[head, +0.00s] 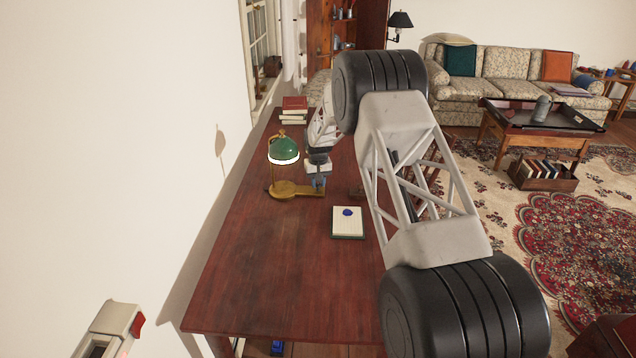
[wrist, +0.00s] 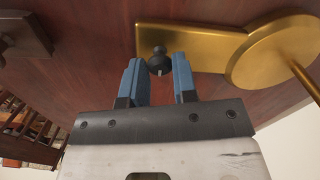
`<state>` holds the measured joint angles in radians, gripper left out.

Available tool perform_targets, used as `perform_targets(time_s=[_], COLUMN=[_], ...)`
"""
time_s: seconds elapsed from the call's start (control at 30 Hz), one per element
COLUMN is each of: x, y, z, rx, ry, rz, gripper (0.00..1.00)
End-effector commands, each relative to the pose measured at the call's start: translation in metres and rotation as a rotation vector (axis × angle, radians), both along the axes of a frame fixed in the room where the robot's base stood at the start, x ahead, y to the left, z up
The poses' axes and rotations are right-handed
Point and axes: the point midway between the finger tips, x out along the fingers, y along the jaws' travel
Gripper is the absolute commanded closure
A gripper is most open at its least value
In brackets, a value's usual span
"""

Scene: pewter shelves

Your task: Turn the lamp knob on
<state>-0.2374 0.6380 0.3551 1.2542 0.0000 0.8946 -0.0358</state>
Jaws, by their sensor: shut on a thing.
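The lamp has a green shade (head: 284,147) with a bright white rim and a brass base (head: 284,189) on the desk. Its base arm reaches right, to my gripper (head: 319,182). In the wrist view, the brass base plate (wrist: 195,42) joins a round foot (wrist: 278,52). The small dark lamp knob (wrist: 158,50) is at the plate's end. My gripper (wrist: 157,64) has its blue fingers on either side of the knob and is shut on it. In the head view my gripper hides the knob.
The wooden desk (head: 270,270) is clear at the front. A pale notepad with a blue object (head: 347,222) lies right of the lamp. Stacked books (head: 294,108) are at the back. A dark block (wrist: 20,35) shows in the wrist view. The wall is close at left.

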Motion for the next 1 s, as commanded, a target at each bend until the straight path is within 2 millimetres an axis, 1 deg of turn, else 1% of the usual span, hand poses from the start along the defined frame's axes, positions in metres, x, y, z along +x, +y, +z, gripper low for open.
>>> perform_targets(time_s=[0.5, 0.53, 0.67, 0.7, 1.0], x=[0.0003, 0.0003, 0.0002, 0.0002, 0.0002], y=[0.0, 0.0, 0.0001, 0.0001, 0.0001], z=[0.0003, 0.0003, 0.0003, 0.0003, 0.0009], rx=[0.0, 0.0, 0.0, 0.0, 0.0], ry=[-0.001, -0.001, -0.001, -0.001, -0.001], rz=[-0.028, -0.028, -0.027, -0.027, -0.027], gripper=[0.97, 0.7, 0.5, 0.48, 0.48])
